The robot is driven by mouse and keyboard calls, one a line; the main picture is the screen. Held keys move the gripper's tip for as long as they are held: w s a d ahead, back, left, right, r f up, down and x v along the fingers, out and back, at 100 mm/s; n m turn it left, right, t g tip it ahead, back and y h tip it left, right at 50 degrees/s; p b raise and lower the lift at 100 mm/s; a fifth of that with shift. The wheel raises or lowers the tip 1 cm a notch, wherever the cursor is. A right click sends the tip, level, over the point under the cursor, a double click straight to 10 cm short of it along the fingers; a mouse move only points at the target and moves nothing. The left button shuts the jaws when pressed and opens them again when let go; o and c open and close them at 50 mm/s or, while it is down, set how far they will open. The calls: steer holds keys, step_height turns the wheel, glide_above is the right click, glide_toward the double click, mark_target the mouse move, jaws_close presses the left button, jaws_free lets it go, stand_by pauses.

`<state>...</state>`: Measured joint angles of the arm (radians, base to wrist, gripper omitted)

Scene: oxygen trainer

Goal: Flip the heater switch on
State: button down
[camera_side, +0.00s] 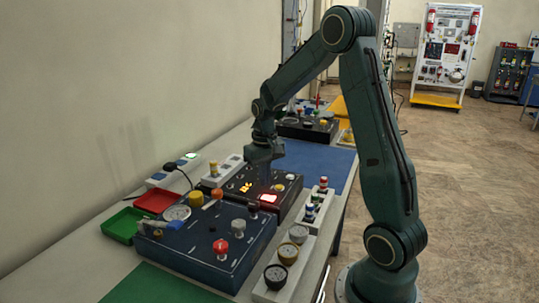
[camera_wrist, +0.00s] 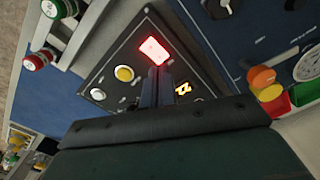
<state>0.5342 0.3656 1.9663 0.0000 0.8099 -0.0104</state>
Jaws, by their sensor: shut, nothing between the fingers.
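A black control panel (camera_side: 285,205) stands on the bench in the side view, and its face fills the middle of the wrist view (camera_wrist: 115,65). A rocker switch (camera_side: 268,197) glows red on it; it also shows in the wrist view (camera_wrist: 153,50). I cannot read its label, so I cannot confirm that it is the heater switch. My gripper (camera_side: 265,184) points down over the panel, shut and empty. In the wrist view its fingertips (camera_wrist: 158,71) are right beside the lit switch; I cannot tell whether they touch it. An orange lit display (camera_wrist: 183,89) and a yellow button (camera_wrist: 124,73) are nearby.
A dark blue panel (camera_side: 205,245) with knobs and a gauge stands in front. Red (camera_side: 158,201) and green (camera_side: 122,225) bins lie at the left. Strips with plugs (camera_side: 318,203) and dials (camera_side: 287,254) flank the right. A blue mat (camera_side: 325,165) behind is partly clear.

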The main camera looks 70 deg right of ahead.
mark_target(264, 197)
steer(key=shift+r, duration=1.55)
steer(key=shift+a+r, duration=0.1)
steer(key=s+a+r+n+t, duration=0.25)
steer(key=s+a+r, duration=0.25)
steer(key=a+r, duration=0.5)
steer(key=s+a+r+n+t, duration=0.1)
steer(key=s+a+n+t, duration=0.2)
steer(key=s+a, duration=0.7)
steer(key=shift+s+a+r, duration=0.2)
steer(key=shift+s, duration=0.85)
steer(key=shift+n, duration=0.25)
